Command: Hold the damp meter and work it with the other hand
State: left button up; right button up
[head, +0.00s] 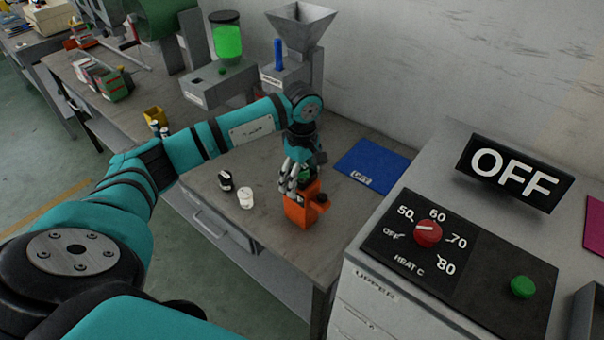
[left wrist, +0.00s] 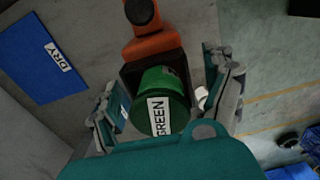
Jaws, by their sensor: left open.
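An orange device (head: 300,208) with a dark side knob stands upright on the bench; I cannot tell whether it is the damp meter. In the left wrist view the orange body (left wrist: 150,45) has a dark hollow face, and a green round pot (left wrist: 163,85) labelled GREEN lies in front of or inside it. My left gripper (head: 296,182) points down over the device. Its fingers (left wrist: 168,95) are spread on both sides of the green pot, apart from each other; contact with the pot cannot be told. My right gripper is not in view.
A small white pot (head: 246,199) and a black-and-white pot (head: 225,181) stand left of the device. A blue mat (head: 374,166) labelled DRY lies right. A grey heater cabinet (head: 400,283) with an OFF sign (head: 514,173) stands at right. A hopper (head: 300,28) stands behind.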

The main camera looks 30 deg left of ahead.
pick_arm(q)
jog(key=shift+f, duration=0.1)
jog(key=c, duration=1.3)
jog(key=o, duration=0.6)
jog(key=c, duration=0.5)
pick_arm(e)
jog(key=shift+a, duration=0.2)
pick_arm(q)
jog(key=shift+c, duration=0.2)
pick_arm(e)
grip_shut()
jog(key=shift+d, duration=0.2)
